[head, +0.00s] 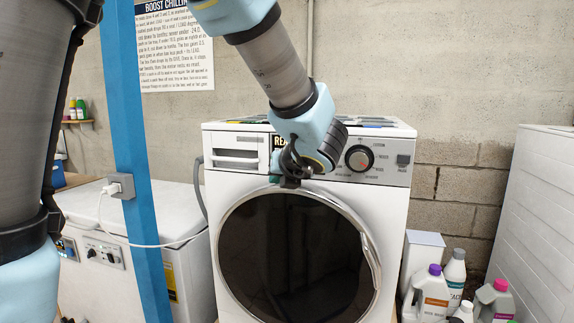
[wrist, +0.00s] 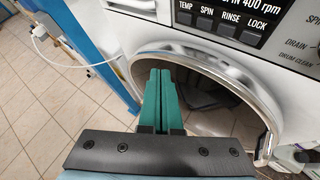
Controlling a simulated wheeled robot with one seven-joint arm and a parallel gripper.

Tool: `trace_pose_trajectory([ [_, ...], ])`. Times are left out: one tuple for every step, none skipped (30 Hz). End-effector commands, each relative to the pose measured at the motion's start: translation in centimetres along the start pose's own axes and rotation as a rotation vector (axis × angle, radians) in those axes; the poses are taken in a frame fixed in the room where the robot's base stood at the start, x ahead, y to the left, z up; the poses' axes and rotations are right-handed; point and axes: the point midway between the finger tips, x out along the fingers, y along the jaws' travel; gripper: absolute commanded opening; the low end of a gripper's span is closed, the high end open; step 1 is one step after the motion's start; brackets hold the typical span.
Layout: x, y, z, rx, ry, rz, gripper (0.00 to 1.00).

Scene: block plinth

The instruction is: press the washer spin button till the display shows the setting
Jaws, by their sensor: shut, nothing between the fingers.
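The white washer (head: 225,190) stands in front of me, its round dark door closed. In the wrist view its control panel shows at the top, with the spin button (wrist: 204,23) between the temp and rinse buttons. The display (wrist: 236,3) above is cut off by the frame edge; the readable part says "SPIN 400 rpm". My gripper (head: 290,182) is in front of the upper door rim in the head view and hides most of the panel's middle. In the wrist view its green fingers (wrist: 162,72) are shut and empty, below and left of the spin button, apart from it.
The round dial (head: 359,158) is right of my gripper. The chrome door ring (wrist: 215,62) is close by the fingers. A blue post (head: 140,170) and a white chest with a cord stand at left. Bottles (head: 433,290) stand on the right.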

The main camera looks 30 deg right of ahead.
Motion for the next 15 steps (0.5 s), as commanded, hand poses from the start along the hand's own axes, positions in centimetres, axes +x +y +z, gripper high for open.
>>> trace_pose_trajectory([
  [-0.1,-0.17,0.11,0.007,-0.005,-0.003,0.0],
  [-0.12,-0.2,0.13,0.009,-0.006,-0.004,0.0],
  [-0.12,-0.21,0.15,0.01,-0.007,-0.004,0.0],
  [-0.11,-0.19,0.14,0.01,-0.006,-0.004,0.0],
  [-0.1,-0.18,0.13,0.009,-0.006,-0.003,0.0],
  [-0.1,-0.17,0.13,0.009,-0.006,-0.003,0.0],
  [-0.09,-0.16,0.12,0.008,-0.006,-0.003,0.0],
  [-0.09,-0.16,0.12,0.008,-0.005,-0.003,0.0],
  [-0.08,-0.15,0.12,0.008,-0.005,-0.003,0.0],
  [-0.07,-0.16,0.12,0.007,-0.005,-0.003,0.0],
  [-0.05,-0.17,0.14,0.007,-0.005,-0.003,0.0],
  [0.02,-0.22,0.19,0.007,-0.005,-0.002,0.0],
  [0.1,-0.27,0.25,0.007,-0.004,-0.002,0.0],
  [0.2,-0.34,0.34,0.006,-0.004,-0.002,0.0],
  [0.38,-0.48,0.5,0.006,-0.005,-0.002,0.0],
])
